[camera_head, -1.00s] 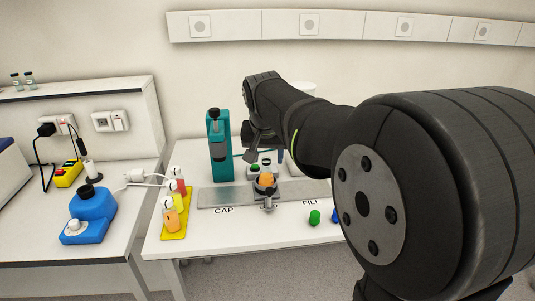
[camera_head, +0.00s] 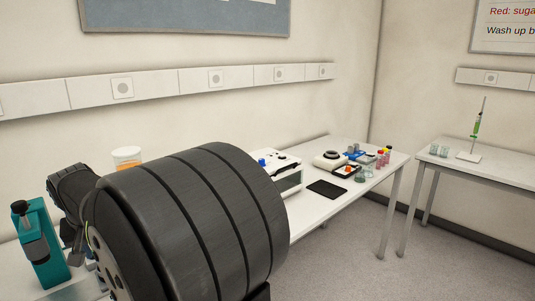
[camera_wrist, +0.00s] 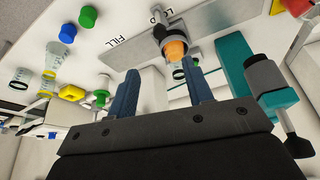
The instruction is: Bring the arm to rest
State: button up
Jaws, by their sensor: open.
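My gripper (camera_wrist: 159,67) shows in the wrist view with its two blue fingers apart and nothing held between them. A small container with orange contents (camera_wrist: 175,49) sits in a grey ring holder on the metal plate (camera_wrist: 208,24), just past the right fingertip in the picture. I cannot tell whether that finger touches it. In the head view my dark arm fills the lower middle and the gripper is hidden or out of frame.
A teal press-like device (camera_head: 38,255) stands close to my arm; it also shows in the wrist view (camera_wrist: 236,62). Green and blue caps lie near the gripper. A white box device (camera_head: 285,178), a black pad (camera_head: 327,189) and bottles stand along the bench to the right.

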jog(key=x, duration=1.3)
jog(key=shift+a+f, duration=0.1)
jog(key=shift+f, duration=0.3)
dwell(0.6)
jog(key=shift+o, duration=1.4)
jog(key=shift+r, duration=0.2)
jog(key=o, duration=0.9)
jog(key=r+n, duration=0.1)
jog(key=r, duration=0.6)
jog(key=a+r+n, duration=0.1)
jog(key=r, duration=0.2)
jog(key=shift+w+r+n+g+y, duration=0.3)
jog(key=shift+w+r+g+y, duration=0.05)
jog(key=shift+w+g+y, duration=0.05)
jog(key=x, duration=0.9)
jog(key=shift+f, duration=0.25)
jog(key=shift+r, duration=0.1)
jog(key=v, duration=0.9)
jog(key=shift+s+d+r, duration=0.1)
jog(key=shift+r, duration=0.25)
